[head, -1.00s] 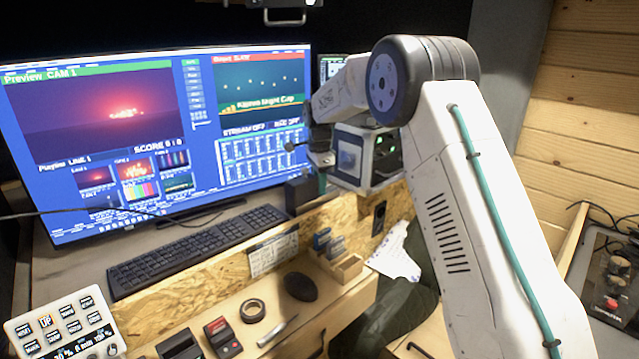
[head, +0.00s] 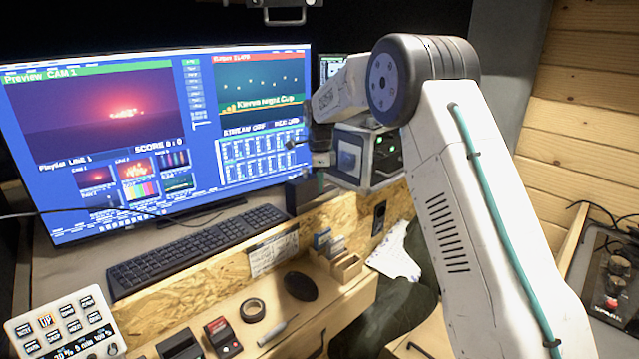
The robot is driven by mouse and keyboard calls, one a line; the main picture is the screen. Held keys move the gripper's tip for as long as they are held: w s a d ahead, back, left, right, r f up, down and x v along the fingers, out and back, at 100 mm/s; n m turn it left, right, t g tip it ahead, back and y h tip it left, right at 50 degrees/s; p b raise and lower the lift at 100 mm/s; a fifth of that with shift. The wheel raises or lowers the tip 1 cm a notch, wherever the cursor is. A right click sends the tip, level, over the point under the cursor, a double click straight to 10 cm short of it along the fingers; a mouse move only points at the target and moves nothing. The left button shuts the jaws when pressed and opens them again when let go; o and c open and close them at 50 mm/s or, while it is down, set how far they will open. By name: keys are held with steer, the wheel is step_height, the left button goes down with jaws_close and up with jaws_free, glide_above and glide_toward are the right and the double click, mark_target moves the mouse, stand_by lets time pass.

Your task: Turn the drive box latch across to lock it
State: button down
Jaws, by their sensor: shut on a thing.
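My gripper (head: 320,172) is at the end of my arm, pointing down in front of the monitor's lower right corner. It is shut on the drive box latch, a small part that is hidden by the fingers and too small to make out. A small dark box (head: 300,193) stands right beside and below the fingertips, at the right end of the keyboard. A box with a pale frame, a small screen and green lights (head: 366,158) stands just right of the gripper, partly behind my arm. I cannot tell for certain which of these is the drive box.
A large monitor (head: 120,130) fills the left, with a black keyboard (head: 195,250) before it. On the lower wooden shelf lie a mouse (head: 300,287), a tape roll (head: 252,311) and a small card holder (head: 345,267). A control panel (head: 612,280) is at the right.

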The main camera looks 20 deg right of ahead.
steer(key=c, duration=1.5)
jaws_free()
